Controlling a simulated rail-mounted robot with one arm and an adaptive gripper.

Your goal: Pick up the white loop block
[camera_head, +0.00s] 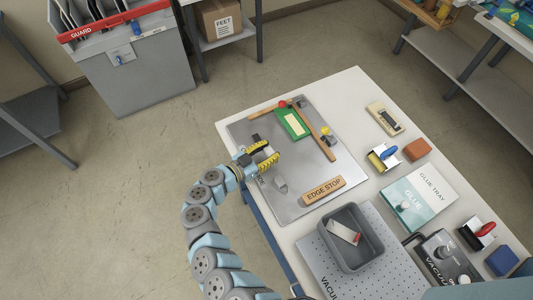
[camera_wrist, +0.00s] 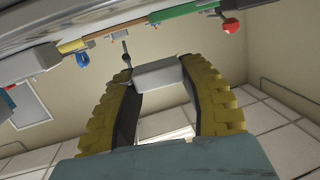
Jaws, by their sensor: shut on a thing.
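The white block (camera_wrist: 157,73) sits between the yellow fingertips of my gripper (camera_wrist: 160,78) in the wrist view, with both fingers against its sides. Any loop on it cannot be made out. In the head view my gripper (camera_head: 265,155) is over the left part of the grey metal plate (camera_head: 300,165) on the white table, and the block is mostly hidden between the fingers. How far the block is above the plate is hard to tell.
A green board (camera_head: 293,123) and wooden strips lie on the plate, with an "EDGE STOP" bar (camera_head: 323,191) nearer. A grey bin (camera_head: 352,245) holds a white and red item. A glue tray (camera_head: 418,197), rollers and a brown block (camera_head: 417,149) occupy the right side.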

